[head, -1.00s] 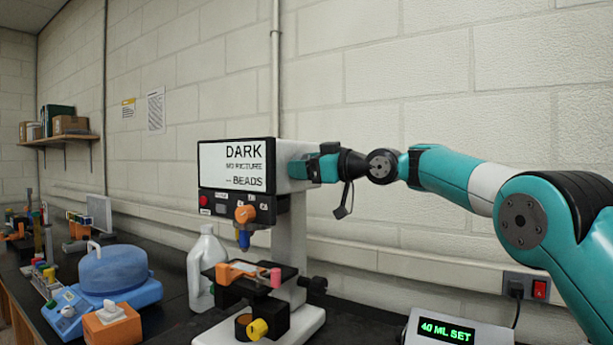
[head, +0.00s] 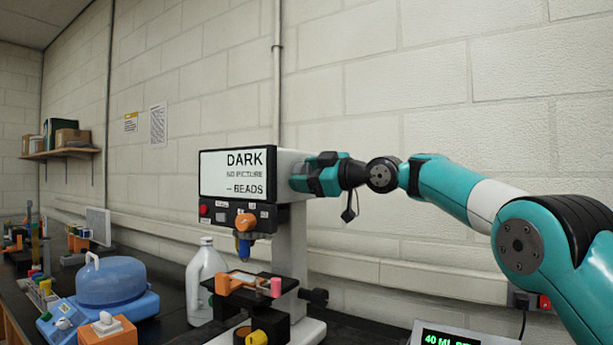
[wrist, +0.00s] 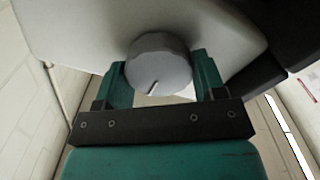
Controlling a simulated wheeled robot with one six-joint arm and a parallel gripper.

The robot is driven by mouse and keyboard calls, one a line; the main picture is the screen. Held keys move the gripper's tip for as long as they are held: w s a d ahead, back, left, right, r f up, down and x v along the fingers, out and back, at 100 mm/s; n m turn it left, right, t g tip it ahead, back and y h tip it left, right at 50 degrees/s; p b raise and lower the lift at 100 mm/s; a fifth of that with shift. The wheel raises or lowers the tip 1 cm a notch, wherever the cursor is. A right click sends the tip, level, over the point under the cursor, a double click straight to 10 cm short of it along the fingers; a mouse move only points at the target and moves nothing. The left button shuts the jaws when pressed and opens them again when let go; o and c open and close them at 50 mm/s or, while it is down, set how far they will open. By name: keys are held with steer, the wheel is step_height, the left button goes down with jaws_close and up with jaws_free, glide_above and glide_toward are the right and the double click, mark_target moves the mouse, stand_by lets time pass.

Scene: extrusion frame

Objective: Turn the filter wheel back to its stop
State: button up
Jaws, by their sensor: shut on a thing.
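The filter wheel is a round grey knob (wrist: 158,64) with a dark index line near its lower edge, on the pale side of the microscope housing. My gripper (wrist: 160,82) has one teal finger on each side of the knob and is shut on it. In the head view my gripper (head: 312,174) is at the right side of the microscope head (head: 290,165), and it hides the knob. The microscope screen (head: 233,174) reads "DARK", "NO PICTURE" and "– BEADS".
Below the screen are an orange turret (head: 246,220) and a stage (head: 250,288) with an orange clip and a pink knob. A white jug (head: 204,280) stands behind it. A blue domed device (head: 112,287) is at left. A display box (head: 455,337) sits at lower right.

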steer(key=o, duration=0.9)
steer(key=shift+d, duration=0.1)
steer(key=b+v, duration=0.4)
steer(key=v, duration=0.3)
steer(key=shift+s+d, duration=0.1)
steer(key=shift+s, duration=0.05)
steer(key=shift+s+f, duration=0.1)
